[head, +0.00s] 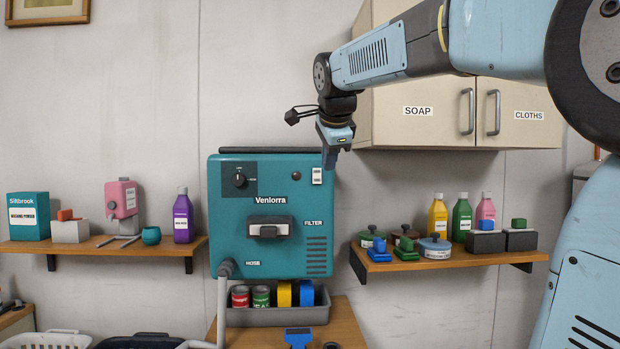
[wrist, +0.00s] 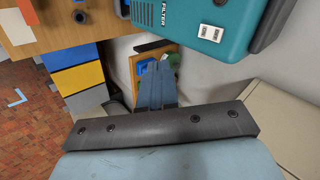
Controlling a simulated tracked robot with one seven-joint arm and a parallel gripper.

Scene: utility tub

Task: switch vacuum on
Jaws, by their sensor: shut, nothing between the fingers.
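The teal vacuum unit (head: 270,213), labelled Venlorra, hangs on the wall. My gripper (head: 330,169) is shut and empty, pointing down just right of the switch plate in the head view. In the wrist view my gripper (wrist: 171,57) shows below the vacuum (wrist: 195,12) and its switch plate (wrist: 212,33), apart from both.
A right shelf (head: 440,262) holds bottles, tins and blocks. A left shelf (head: 110,245) holds a box, a pink dispenser and a purple bottle. A cabinet (head: 420,95) hangs above right, close to my arm. A grey bin (head: 310,315) with tins stands below the vacuum.

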